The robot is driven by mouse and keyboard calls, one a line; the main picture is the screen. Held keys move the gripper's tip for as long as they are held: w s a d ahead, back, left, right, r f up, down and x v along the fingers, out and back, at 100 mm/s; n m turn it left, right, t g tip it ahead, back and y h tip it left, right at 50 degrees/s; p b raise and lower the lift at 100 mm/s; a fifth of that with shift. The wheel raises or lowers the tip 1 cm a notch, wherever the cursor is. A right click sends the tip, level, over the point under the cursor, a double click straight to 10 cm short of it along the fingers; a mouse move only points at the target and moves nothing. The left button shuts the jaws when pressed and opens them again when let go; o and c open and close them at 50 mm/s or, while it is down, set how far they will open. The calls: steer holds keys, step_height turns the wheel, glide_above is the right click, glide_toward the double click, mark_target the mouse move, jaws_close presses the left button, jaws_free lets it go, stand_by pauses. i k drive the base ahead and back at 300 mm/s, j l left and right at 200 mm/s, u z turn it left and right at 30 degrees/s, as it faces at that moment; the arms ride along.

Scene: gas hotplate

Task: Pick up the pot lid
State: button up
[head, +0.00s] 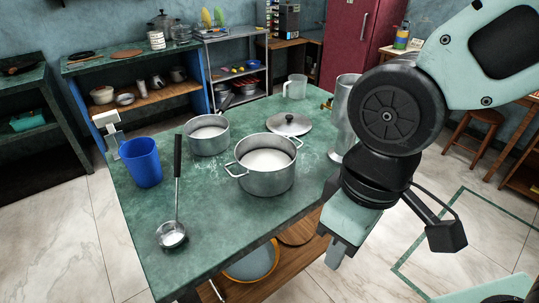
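The pot lid (297,126) is a round metal lid with a dark knob on top. It lies flat on the green table (218,235), behind and a little right of the two-handled pot (266,181). The pot partly overlaps its near-left edge in the picture. My gripper (335,263) hangs pointing down at the right front side of the table, nearer to the camera than the lid and apart from it. Its fingers are seen from the side, so their opening does not show.
A saucepan (206,140), a blue cup (140,163) and a ladle (175,215) stand or lie on the left of the table. A clear jug (296,87) stands behind the lid. A tall metal container (345,105) stands right of it, partly hidden by my arm.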

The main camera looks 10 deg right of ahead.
mark_target(285, 124)
steer(key=u, duration=0.45)
steer(key=l+u, duration=0.15)
steer(key=u, duration=0.3)
steer(key=i+l+u, duration=0.1)
steer(key=u, duration=0.8)
steer(key=l+u, duration=0.1)
steer(key=l, duration=1.6)
